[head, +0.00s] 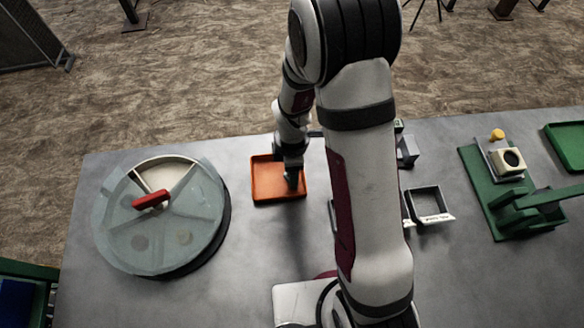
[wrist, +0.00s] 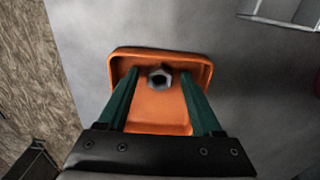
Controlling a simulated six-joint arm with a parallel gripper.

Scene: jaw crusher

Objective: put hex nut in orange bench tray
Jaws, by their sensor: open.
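The orange bench tray (head: 266,183) sits on the grey table left of the middle in the head view. It fills the middle of the wrist view (wrist: 158,127). The grey hex nut (wrist: 160,77) appears inside the tray near its far wall, in the wrist view. My gripper (wrist: 160,82) is over the tray with its two green fingers apart, one on each side of the nut, and a gap shows between nut and fingers. In the head view my gripper (head: 292,186) is above the tray's right part and hides the nut.
A round, divided container (head: 160,217) with a clear lid and red handle stands left of the tray. A small dark open box (head: 428,203) and a green machine (head: 510,190) stand to the right. A green tray (head: 569,144) lies at far right.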

